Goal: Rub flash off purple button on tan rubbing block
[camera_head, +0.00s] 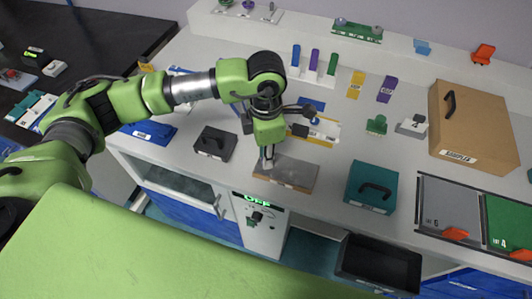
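The tan rubbing block (300,174) lies flat near the front edge of the white bench, its top brownish-grey. My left gripper (267,161) points down over the left part of the block, its fingertips at or just above the surface. The fingers are small and partly covered by the green wrist, so I cannot tell whether they are shut or hold anything. I cannot make out a purple button at the block. My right gripper is not in view.
A black handled box (214,143) stands left of the block and a teal handled box (371,187) right of it. A large brown handled box (470,125) stands farther right. Upright blue, purple and green items (313,62) stand behind the gripper. An open black bin (379,265) is below the bench front.

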